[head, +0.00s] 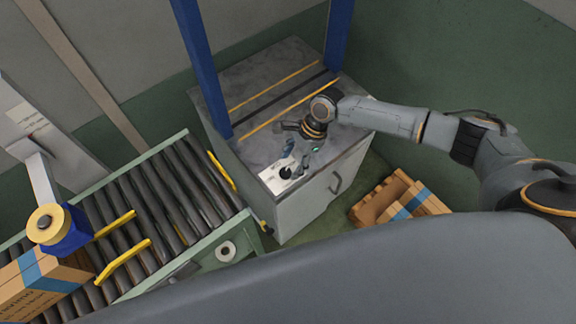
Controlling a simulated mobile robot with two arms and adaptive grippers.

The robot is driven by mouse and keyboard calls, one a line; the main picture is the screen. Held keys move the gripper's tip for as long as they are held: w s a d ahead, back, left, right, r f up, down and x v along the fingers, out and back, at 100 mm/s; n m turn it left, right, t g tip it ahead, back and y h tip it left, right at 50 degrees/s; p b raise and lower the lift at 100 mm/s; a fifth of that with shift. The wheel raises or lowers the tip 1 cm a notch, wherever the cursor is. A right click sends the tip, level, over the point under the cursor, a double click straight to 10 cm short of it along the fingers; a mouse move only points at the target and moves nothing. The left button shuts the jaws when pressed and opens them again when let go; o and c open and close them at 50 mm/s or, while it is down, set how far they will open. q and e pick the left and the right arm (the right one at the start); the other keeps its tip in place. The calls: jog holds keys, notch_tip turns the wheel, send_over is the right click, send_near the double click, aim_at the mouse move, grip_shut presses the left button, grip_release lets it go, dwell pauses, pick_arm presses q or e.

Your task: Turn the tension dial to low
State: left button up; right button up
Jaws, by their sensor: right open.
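The tension dial (286,172) is a small black knob on a white panel (272,184) at the near left corner of the grey machine top (262,132). My right gripper (295,160) reaches in from the right, above the machine top beside the panel. Its fingers are apart, with nothing seen between them, and their tips are close to the dial. I cannot tell whether they touch it. The panel's markings and the dial's setting are too small to read. My left gripper is not in view.
Two blue posts (204,70) rise from the machine. A roller conveyor (165,195) with yellow guides (122,266) meets its left side. A taped carton (38,285) sits on the conveyor by a tape roll (46,222). Cardboard boxes (400,200) lie on the floor at right.

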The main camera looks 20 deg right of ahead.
aim_at(286, 172)
jog(key=shift+x, duration=1.6)
jog(key=c, duration=1.1)
